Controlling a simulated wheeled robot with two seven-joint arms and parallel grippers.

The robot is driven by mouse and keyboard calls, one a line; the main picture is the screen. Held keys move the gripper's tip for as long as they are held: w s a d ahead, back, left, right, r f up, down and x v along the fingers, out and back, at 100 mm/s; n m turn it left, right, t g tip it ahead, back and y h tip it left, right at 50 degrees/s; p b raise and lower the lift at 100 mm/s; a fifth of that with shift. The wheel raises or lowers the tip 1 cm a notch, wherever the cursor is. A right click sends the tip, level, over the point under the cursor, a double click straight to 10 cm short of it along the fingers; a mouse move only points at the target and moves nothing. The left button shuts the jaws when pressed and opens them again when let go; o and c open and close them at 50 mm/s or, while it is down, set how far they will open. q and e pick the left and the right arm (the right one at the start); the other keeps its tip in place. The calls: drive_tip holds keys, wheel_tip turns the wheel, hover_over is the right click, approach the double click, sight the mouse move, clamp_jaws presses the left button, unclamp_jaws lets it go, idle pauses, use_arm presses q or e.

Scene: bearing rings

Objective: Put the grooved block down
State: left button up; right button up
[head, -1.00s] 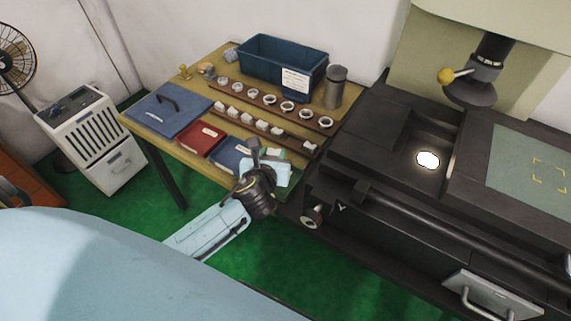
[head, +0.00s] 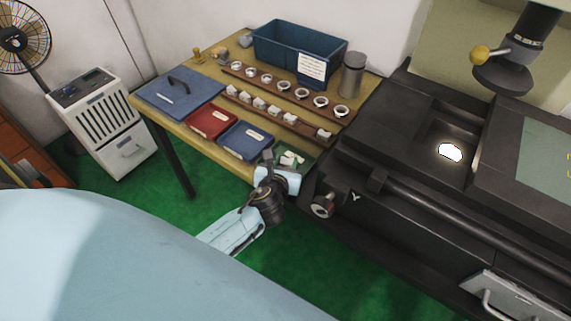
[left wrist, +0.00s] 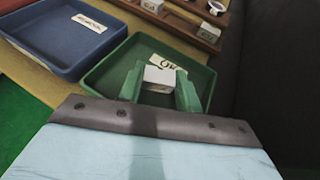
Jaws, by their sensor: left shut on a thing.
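My left gripper (head: 284,164) is at the near right corner of the wooden table, over the green tray (head: 308,157). In the left wrist view its two fingers (left wrist: 160,84) are shut on a small pale block (left wrist: 160,75), the grooved block. No groove can be made out. The block is inside the outline of the green tray (left wrist: 200,78), in front of its "OK" label (left wrist: 167,62). I cannot tell whether it touches the tray floor. My right gripper is not in view.
A blue tray (head: 246,140) and a red tray (head: 212,122) stand left of the green one. Behind are wooden racks with several blocks (head: 260,103) and rings (head: 284,86). A blue bin (head: 275,48) and a grey cylinder (head: 353,75) stand behind. A dark machine (head: 400,150) borders the right.

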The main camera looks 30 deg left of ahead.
use_arm(q)
drive_tip(key=shift+f, duration=0.1)
drive_tip(key=o, duration=1)
drive_tip(key=shift+o, duration=0.2)
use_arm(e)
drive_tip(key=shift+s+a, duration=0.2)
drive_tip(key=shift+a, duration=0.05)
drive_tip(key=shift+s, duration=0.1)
use_arm(q)
drive_tip(key=shift+s, duration=0.1)
drive_tip(key=p+v, duration=0.2)
drive_tip(key=v, duration=1)
drive_tip(key=shift+p, duration=0.4)
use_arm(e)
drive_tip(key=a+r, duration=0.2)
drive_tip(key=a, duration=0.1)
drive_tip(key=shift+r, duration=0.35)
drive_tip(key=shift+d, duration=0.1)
